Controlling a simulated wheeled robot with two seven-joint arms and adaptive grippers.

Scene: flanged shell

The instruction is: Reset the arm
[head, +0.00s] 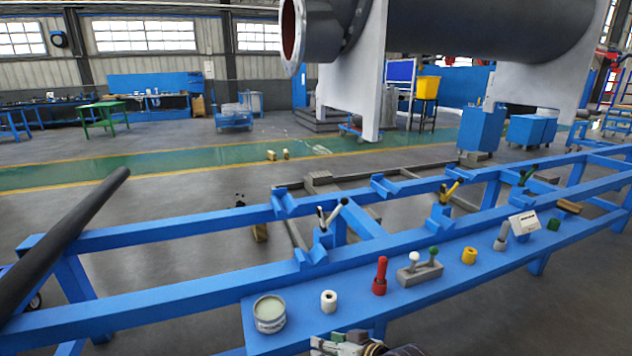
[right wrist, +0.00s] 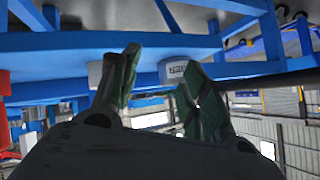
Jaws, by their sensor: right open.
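My right gripper (head: 337,344) shows at the bottom edge of the head view, in front of the near edge of the blue bench (head: 300,330). Most of its arm is cut off by the picture's edge. In the right wrist view, which looks upside down, the two green-padded fingers of the gripper (right wrist: 158,75) stand apart with nothing between them. My left gripper is in neither view.
A red-handled item (head: 380,276), a grey block with levers (head: 419,272) and a yellow ring (head: 469,256) stand along the bench. A dark bar (head: 62,240) lies across the blue frame at the left. A large flanged shell (head: 470,28) is above, on white supports.

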